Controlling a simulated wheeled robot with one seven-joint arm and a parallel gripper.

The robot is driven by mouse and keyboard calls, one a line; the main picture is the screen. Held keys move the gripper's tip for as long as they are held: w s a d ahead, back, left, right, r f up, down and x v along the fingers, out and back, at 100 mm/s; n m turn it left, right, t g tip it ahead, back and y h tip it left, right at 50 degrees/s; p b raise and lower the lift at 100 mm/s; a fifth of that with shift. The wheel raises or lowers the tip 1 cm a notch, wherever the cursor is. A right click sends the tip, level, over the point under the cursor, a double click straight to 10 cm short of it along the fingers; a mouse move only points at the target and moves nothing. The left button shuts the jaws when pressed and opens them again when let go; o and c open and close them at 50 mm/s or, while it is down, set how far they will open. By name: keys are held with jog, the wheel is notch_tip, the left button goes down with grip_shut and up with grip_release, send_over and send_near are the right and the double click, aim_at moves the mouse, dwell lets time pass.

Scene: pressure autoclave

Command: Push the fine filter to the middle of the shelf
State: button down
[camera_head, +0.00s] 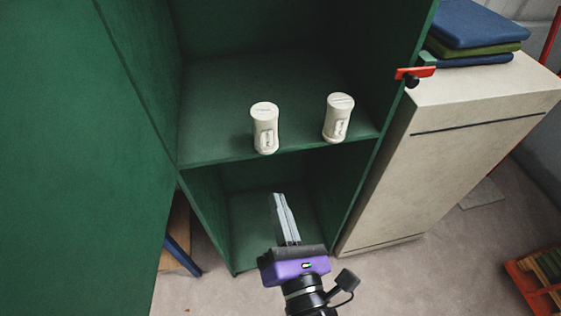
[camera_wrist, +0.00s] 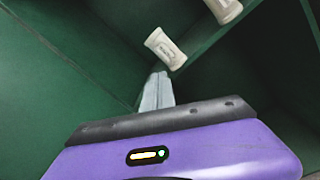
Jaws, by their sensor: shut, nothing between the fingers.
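Two white cylindrical canisters with small labels stand upright near the front edge of the green shelf (camera_head: 221,107). The left canister (camera_head: 265,128) is left of the shelf's middle, and the right canister (camera_head: 338,117) is near the right wall. The labels are too small to read, so I cannot tell which is the fine filter. My gripper (camera_head: 278,197) is shut and empty, its fingers pointing toward the cabinet and showing below the shelf edge in the head view. In the wrist view its fingertips (camera_wrist: 160,76) appear just below one canister (camera_wrist: 166,48); contact is unclear. The other canister (camera_wrist: 225,8) is cut off at the top.
A green cabinet door (camera_head: 75,170) stands open on the left. A lower compartment (camera_head: 250,222) is below the shelf. A beige cabinet (camera_head: 455,140) with folded cloths (camera_head: 480,25) stands right. The shelf behind the canisters is clear.

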jog(key=f+n, duration=0.1)
jog(key=n, duration=0.1)
jog(key=n+h, duration=0.1)
jog(key=n, duration=0.3)
send_near(269, 147)
jog(key=x, duration=0.5)
jog(key=shift+w+a+r+p, duration=0.1)
jog(key=shift+w+p, duration=0.15)
jog(key=shift+p, duration=0.1)
jog(key=shift+w+a, duration=0.2)
jog(key=shift+w, duration=0.4)
jog(key=b+x, duration=0.1)
jog(key=x, duration=1)
